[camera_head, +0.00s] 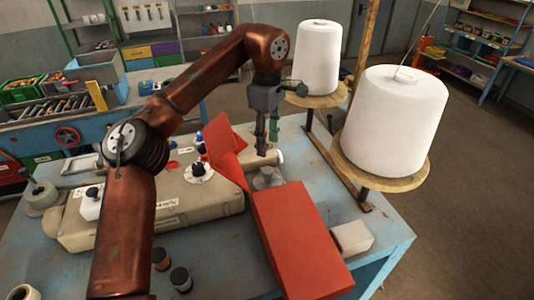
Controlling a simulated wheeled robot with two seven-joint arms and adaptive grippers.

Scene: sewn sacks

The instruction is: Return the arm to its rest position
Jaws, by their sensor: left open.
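My left arm, copper-brown, reaches in from the lower left over the blue table (395,238). Its left gripper (267,143) hangs with fingers down, open, with nothing seen between them. It is over the right end of the beige sewing machine (175,217), above a round grey metal part (267,179). A red block-like piece (300,240) lies at the table's front, below and right of the gripper. A folded red piece (226,150) stands left of the gripper, close to it in the picture. My right gripper is not in view.
Two large white thread cones (392,122) (319,58) stand on round wooden plates right of the arm. A small pale block (352,237) sits beside the red piece. Dark spools (180,279) stand at the front left. The table's right corner is clear.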

